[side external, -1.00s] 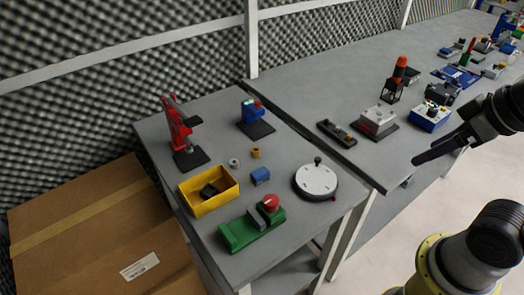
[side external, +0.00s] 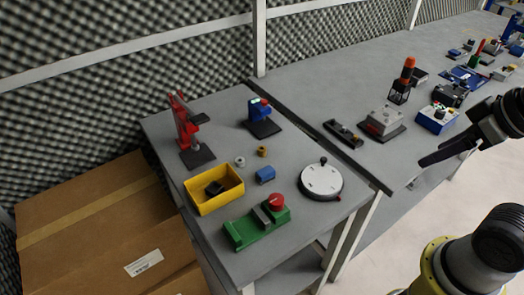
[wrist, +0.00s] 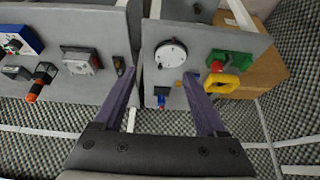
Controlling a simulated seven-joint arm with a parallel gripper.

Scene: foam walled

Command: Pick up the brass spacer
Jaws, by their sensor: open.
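The brass spacer (side external: 262,151) is a small gold-brown ring or short cylinder on the near grey table, between a light grey ring (side external: 240,161) and the blue stand. In the wrist view the spacer (wrist: 179,84) is a tiny orange-brown spot just left of the right finger. My gripper (side external: 428,161) is at the right of the side view, well to the right of the spacer and apart from it. In the wrist view its two dark purple fingers (wrist: 158,76) are spread wide, with nothing held between them.
Around the spacer stand a blue block (side external: 265,174), a yellow bin (side external: 229,197), a red clamp-like tool (side external: 185,130), a blue stand (side external: 262,128), a white round dial (side external: 322,177) and a green switch base (side external: 245,232). A second bench lies beyond a dark gap.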

